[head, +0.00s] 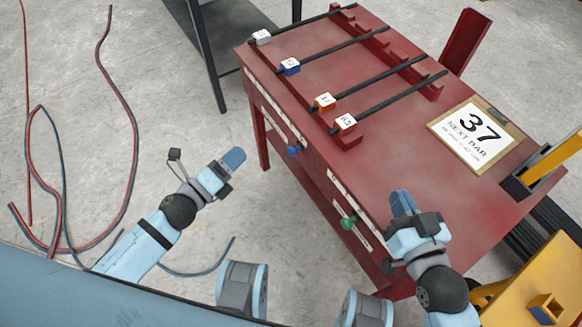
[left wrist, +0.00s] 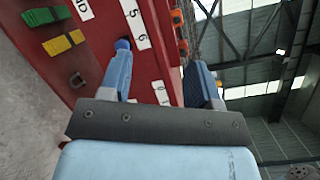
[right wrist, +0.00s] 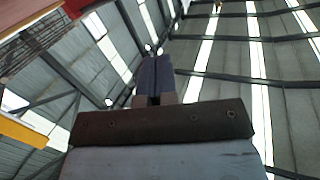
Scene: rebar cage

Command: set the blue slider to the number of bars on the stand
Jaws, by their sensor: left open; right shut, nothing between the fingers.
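The blue slider (head: 294,150) is a small round knob on a white numbered scale along the red table's front. In the left wrist view the blue slider (left wrist: 123,44) shows just beyond the tip of one finger; I cannot tell if they touch. Its exact setting is unclear. The stand (head: 364,35) on the tabletop carries several dark bars (head: 345,48) with tagged end blocks, white, blue and orange. My left gripper (head: 230,162) is open and empty, left of the slider in the head view. My right gripper (head: 402,203) is shut and empty, near the table's front right.
A green knob (head: 347,223) sits on a second white scale to the right. A clipboard (head: 472,136) reading "37 NEXT BAR" lies on the tabletop. Yellow equipment (head: 530,290) stands at the lower right. Red and dark cables (head: 130,130) lie on the floor at left.

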